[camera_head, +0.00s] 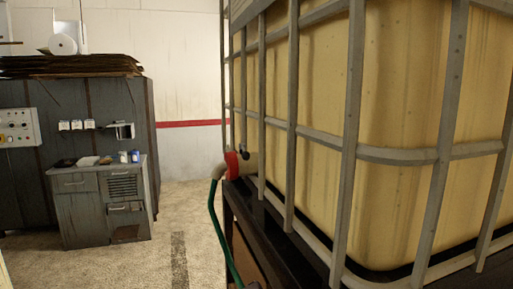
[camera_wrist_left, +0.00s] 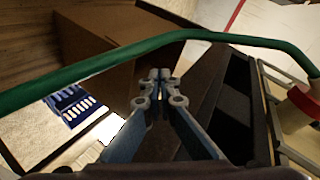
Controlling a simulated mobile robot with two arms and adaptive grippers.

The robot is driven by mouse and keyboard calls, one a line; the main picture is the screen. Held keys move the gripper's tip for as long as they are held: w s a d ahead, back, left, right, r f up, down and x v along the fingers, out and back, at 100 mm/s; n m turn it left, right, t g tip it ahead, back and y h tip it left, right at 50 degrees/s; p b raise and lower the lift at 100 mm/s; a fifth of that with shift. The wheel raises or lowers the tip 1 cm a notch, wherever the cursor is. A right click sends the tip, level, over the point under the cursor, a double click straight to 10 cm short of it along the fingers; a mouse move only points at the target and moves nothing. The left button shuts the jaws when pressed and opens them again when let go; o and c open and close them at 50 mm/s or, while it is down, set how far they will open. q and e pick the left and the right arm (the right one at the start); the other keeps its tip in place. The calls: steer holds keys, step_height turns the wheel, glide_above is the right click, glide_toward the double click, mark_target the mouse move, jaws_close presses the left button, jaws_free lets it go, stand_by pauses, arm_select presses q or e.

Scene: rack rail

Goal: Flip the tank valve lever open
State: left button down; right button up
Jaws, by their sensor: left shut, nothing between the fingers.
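The tank (camera_head: 400,120) is a large yellowish container in a grey metal cage, filling the right of the head view. At its lower left corner is a red valve part (camera_head: 232,165) with a pale spout and a green hose (camera_head: 214,215) hanging down. I cannot tell the lever's position. In the left wrist view the red part (camera_wrist_left: 304,101) shows at the right edge, and the green hose (camera_wrist_left: 130,55) crosses the top. My left gripper (camera_wrist_left: 158,76) is shut and empty, its tips below the hose in the picture and left of the red part. My right gripper is not in view.
The tank stands on a dark base (camera_head: 262,215). A grey cabinet (camera_head: 102,200) with small items on top stands at the back left. The floor (camera_head: 170,215) between cabinet and tank is clear. A brown box (camera_wrist_left: 95,40) lies behind the hose in the wrist view.

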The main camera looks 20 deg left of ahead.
arm_select(q)
step_height(320, 180, up, 33)
steer(key=w+d+m+t+y, duration=0.1)
steer(key=d+t+y, duration=0.1)
steer(key=t+y, duration=0.2)
steer(key=shift+w+m+t, duration=0.15)
steer(key=shift+m+t, duration=0.15)
steer(key=shift+w+f+p, duration=0.15)
steer(key=shift+p, duration=0.15)
steer(key=p, duration=0.5)
glide_toward(244, 150)
steer(key=w+d, duration=0.1)
steer(key=w, duration=0.2)
steer(key=shift+w+a+r, duration=0.1)
steer(key=shift+w+r, duration=0.1)
steer(key=shift+w, duration=0.2)
steer(key=shift+w+a+r, duration=0.15)
steer(key=shift+w, duration=0.25)
steer(key=shift+s+a, duration=0.1)
